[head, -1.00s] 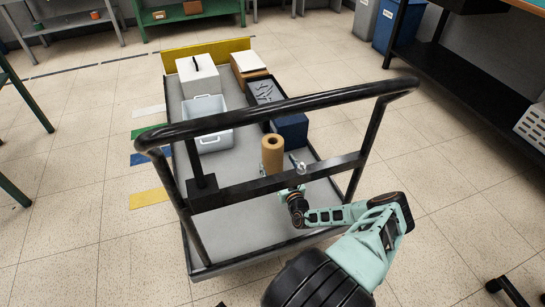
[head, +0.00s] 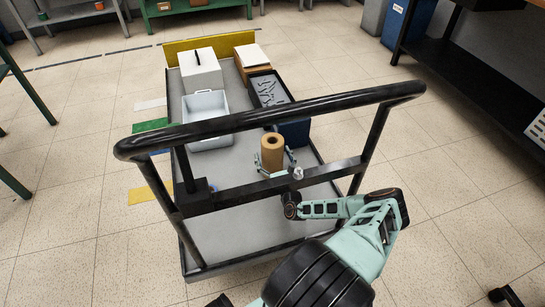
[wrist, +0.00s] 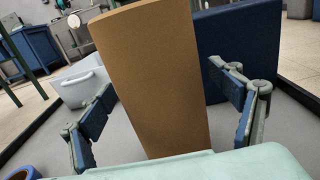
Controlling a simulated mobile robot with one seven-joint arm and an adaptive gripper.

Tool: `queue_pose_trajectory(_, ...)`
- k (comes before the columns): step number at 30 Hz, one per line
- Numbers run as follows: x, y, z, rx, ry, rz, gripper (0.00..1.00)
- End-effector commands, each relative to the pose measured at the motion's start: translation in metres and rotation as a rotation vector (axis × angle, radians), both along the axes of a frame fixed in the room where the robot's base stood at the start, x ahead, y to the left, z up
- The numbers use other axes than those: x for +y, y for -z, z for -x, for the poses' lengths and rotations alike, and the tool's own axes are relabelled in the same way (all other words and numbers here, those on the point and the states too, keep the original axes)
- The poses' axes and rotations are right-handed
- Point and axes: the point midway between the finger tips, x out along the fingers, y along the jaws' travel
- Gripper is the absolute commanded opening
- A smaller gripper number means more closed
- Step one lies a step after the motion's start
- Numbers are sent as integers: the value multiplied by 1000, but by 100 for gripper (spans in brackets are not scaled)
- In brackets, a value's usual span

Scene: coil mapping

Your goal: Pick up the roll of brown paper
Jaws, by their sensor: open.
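The roll of brown paper (head: 272,154) stands upright on the grey deck of a cart, behind the cart's black handle frame. My gripper (head: 276,163) is open, with one finger on each side of the roll. In the wrist view the roll (wrist: 155,80) rises between the blue-padded fingers of my gripper (wrist: 168,118), with a gap showing at both sides. The roll's lower end is hidden by my gripper's pale green body.
A white bin (head: 207,112), a white box (head: 200,70) and a dark tray (head: 268,90) sit farther back.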

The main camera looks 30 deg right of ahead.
Motion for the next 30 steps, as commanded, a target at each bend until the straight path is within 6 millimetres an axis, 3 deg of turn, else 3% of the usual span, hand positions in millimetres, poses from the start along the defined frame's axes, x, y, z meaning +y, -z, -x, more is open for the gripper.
queue_pose_trajectory(3, 0, 0, 0, 0, 0, 0, 84)
queue_pose_trajectory(20, 0, 0, 0, -1, 0, 0, 22)
queue_pose_trajectory(30, -1, -3, 0, -4, 0, 2, 21)
